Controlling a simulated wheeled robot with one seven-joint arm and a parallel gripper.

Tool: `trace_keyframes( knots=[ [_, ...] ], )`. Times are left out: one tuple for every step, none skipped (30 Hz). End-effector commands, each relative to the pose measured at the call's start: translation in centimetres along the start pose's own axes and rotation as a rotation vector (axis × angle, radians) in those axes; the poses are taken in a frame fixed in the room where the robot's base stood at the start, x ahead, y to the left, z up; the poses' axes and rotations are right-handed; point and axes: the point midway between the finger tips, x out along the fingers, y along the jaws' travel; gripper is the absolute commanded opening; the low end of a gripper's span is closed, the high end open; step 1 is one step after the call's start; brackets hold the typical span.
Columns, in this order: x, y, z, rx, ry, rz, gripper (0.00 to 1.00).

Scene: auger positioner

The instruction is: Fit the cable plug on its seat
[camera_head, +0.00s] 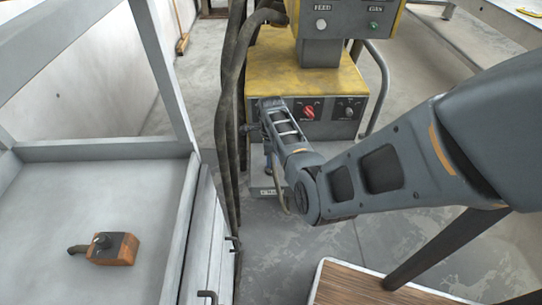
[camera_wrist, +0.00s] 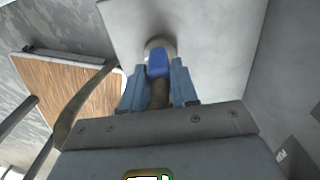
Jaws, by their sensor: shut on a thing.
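The blue cable plug (camera_wrist: 158,63) is between the two pale blue fingers of my gripper (camera_wrist: 157,78), which is shut on it. Its dark cable (camera_wrist: 159,95) runs back between the fingers. A round grey seat (camera_wrist: 154,42) on a pale grey panel shows right behind the plug's far end. The plug covers most of the seat; I cannot tell whether it is in it or just in front. In the head view my gripper (camera_head: 268,158) is low at the machine's front, mostly hidden by my arm.
The yellow and grey machine (camera_head: 325,75) has a red knob on its front. Thick dark hoses (camera_head: 229,110) hang left of it. A grey bench (camera_head: 100,190) at left holds an orange control box (camera_head: 115,248). A wooden-topped platform (camera_head: 360,288) stands front right.

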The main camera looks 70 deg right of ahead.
Motion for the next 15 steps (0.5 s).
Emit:
trace_keyframes(
  knots=[
    [0.17,-0.02,0.02,0.000,0.000,0.000,0.00],
    [0.24,-0.02,0.02,0.000,0.000,0.000,0.00],
    [0.33,-0.02,0.02,0.000,0.000,0.000,0.00],
    [0.40,-0.02,0.02,0.000,0.000,0.000,0.00],
    [0.47,-0.02,0.02,0.000,0.000,0.000,0.00],
    [0.56,-0.02,0.02,0.000,0.000,0.000,0.00],
    [0.63,-0.01,0.02,0.000,0.000,0.000,0.00],
    [0.70,-0.01,0.02,0.000,0.000,0.000,0.00],
    [0.70,-0.02,0.02,0.000,0.000,0.000,0.30],
    [0.63,-0.02,0.02,0.000,0.000,0.000,0.33],
    [0.63,-0.02,0.02,0.000,0.000,0.000,0.35],
    [0.63,-0.02,0.02,0.000,0.000,0.000,0.39],
    [0.63,-0.02,0.01,0.000,0.000,0.000,0.42],
    [0.63,-0.02,0.01,0.000,0.000,0.000,0.45],
    [0.63,-0.01,0.01,0.000,0.000,0.000,0.49]
  ],
)
